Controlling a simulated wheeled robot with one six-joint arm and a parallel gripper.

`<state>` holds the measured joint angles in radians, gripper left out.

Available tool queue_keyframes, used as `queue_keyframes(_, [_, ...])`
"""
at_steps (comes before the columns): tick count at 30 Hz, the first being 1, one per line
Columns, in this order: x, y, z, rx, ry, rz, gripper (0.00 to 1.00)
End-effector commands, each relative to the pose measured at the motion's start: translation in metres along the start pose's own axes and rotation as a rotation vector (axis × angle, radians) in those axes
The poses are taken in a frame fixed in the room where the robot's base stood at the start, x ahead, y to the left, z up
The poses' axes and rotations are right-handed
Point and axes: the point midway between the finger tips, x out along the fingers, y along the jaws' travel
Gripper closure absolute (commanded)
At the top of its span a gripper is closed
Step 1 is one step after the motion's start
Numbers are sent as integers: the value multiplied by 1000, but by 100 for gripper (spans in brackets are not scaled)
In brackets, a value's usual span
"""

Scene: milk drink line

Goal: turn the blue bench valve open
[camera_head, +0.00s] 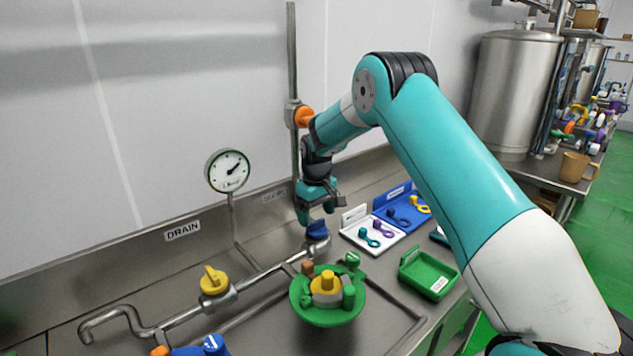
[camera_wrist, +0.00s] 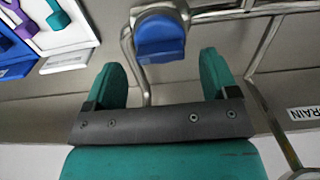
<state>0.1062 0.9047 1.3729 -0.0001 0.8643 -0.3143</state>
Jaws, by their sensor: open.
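The blue bench valve (camera_head: 317,230) sits on the pipe along the back of the steel bench. In the wrist view its blue handle (camera_wrist: 160,39) shows at the top middle, beyond the fingertips and between their lines. My gripper (camera_head: 318,212) is just above the valve in the head view. In the wrist view my gripper (camera_wrist: 164,72) has its two green fingers spread wide with nothing between them. I cannot tell whether a finger touches the handle; a gap shows in the wrist view.
A yellow valve (camera_head: 214,281) sits left on the same pipe. A pressure gauge (camera_head: 228,170) stands behind it. A green round fixture (camera_head: 327,312) is in front, with a green tray (camera_head: 428,274) to its right. A white tray (camera_head: 372,244) and blue tray (camera_head: 385,212) hold small parts.

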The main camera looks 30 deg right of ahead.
Motion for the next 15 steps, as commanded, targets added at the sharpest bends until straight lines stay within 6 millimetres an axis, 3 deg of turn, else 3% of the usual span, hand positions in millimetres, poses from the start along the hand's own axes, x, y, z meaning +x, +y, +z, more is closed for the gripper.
queue_keyframes(9, [-81,0,-1,0,8,2,20])
queue_keyframes(15, [-124,0,0,0,5,1,20])
